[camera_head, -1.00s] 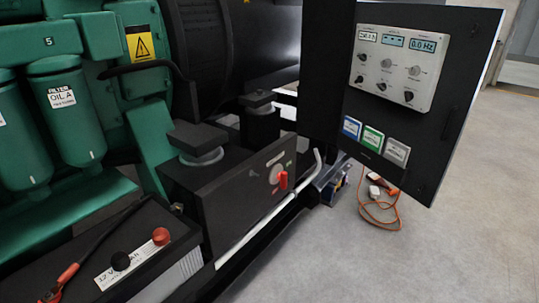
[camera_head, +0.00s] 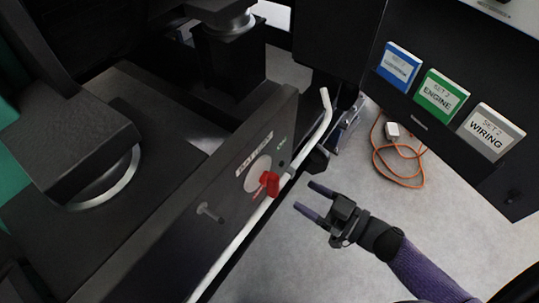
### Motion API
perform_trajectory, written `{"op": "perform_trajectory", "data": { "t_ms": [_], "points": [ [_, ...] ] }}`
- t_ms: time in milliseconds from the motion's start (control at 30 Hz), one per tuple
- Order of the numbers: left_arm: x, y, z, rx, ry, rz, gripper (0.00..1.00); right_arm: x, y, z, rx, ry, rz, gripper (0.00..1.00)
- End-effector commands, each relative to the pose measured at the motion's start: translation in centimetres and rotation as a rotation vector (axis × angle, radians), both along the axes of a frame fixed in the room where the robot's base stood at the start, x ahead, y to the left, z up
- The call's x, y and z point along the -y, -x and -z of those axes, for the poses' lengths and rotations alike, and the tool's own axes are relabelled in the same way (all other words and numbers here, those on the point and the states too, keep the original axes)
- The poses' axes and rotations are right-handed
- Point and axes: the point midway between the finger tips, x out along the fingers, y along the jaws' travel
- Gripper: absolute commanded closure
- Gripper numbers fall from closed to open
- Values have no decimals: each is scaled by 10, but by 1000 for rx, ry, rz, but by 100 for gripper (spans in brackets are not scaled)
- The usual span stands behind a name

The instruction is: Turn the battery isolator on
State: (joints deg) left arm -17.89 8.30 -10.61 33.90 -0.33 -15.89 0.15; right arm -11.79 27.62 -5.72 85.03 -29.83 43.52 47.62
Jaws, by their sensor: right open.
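The battery isolator is a red handle (camera_head: 264,185) on a round pale plate (camera_head: 257,173), set on the side of a black box (camera_head: 180,228). A label sits above it and a small green mark lies to its upper right. My right gripper (camera_head: 308,199) is open and empty. Its fingers point left toward the handle, with a short gap between them and it in the picture. My left gripper is not in view.
A white pipe (camera_head: 238,243) runs along the box just below the handle and bends upward at its far end. A panel with blue, green and white labelled holders (camera_head: 440,97) stands at the upper right. An orange cable (camera_head: 399,178) lies on the floor.

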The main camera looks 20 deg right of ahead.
Motion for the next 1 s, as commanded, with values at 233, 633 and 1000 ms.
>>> {"op": "perform_trajectory", "data": {
  "t_ms": [233,633,1000],
  "points": [
    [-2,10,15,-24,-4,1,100,-36,-46,3,3,0,0,32],
    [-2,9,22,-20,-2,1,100,-56,-72,0,-2,1,3,32],
    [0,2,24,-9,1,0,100,-56,-72,0,-2,1,3,92]
  ]
}}
